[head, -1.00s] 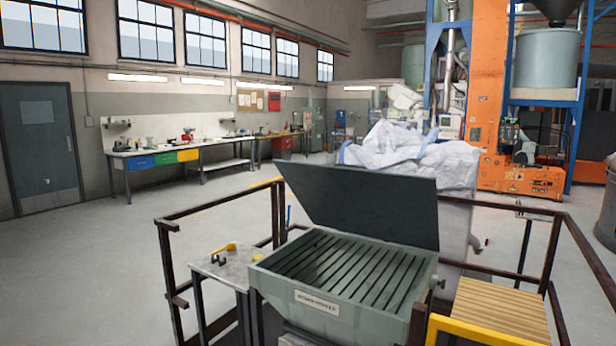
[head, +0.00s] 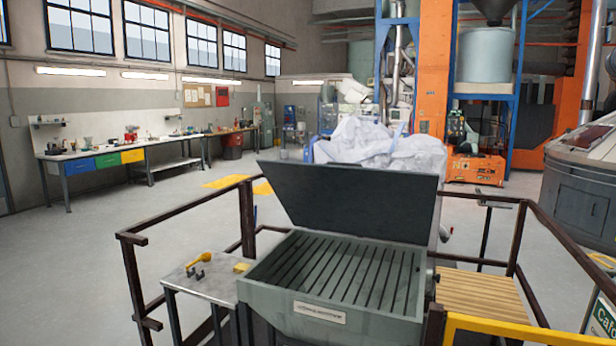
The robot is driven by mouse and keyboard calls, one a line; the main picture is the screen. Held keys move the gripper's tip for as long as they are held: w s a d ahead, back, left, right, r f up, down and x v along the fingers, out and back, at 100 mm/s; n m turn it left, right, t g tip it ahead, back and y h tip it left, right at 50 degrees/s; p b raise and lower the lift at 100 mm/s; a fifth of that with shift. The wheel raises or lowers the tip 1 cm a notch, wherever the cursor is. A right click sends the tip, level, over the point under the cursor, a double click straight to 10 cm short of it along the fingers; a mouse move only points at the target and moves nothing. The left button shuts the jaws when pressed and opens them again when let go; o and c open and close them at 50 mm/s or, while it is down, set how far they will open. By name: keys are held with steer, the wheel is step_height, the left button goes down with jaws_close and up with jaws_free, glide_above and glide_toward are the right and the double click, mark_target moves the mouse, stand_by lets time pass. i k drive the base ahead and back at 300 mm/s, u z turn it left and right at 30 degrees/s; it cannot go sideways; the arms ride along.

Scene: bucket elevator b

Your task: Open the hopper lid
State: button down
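The hopper (head: 350,316) is a grey-green box with a slatted grate (head: 345,270) across its top and a label plate on its front. Its dark grey lid (head: 345,200) stands raised at the back edge, tilted back, so the grate is uncovered. The lid looks the same in both head frames. My gripper is not in view, and nothing is seen touching the lid.
A small side table (head: 205,278) with a yellow tool (head: 200,261) stands left of the hopper. Brown railings (head: 185,223) surround it. A wooden slatted platform (head: 480,294) and yellow rail (head: 495,328) are at right. White bulk bags (head: 375,145) stand behind the lid. Floor at left is clear.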

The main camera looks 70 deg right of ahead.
mark_target(398, 206)
steer(key=z, duration=0.3)
steer(key=i, duration=0.75)
steer(key=z, duration=0.6)
steer(key=i, duration=0.55)
steer(key=z, duration=0.35)
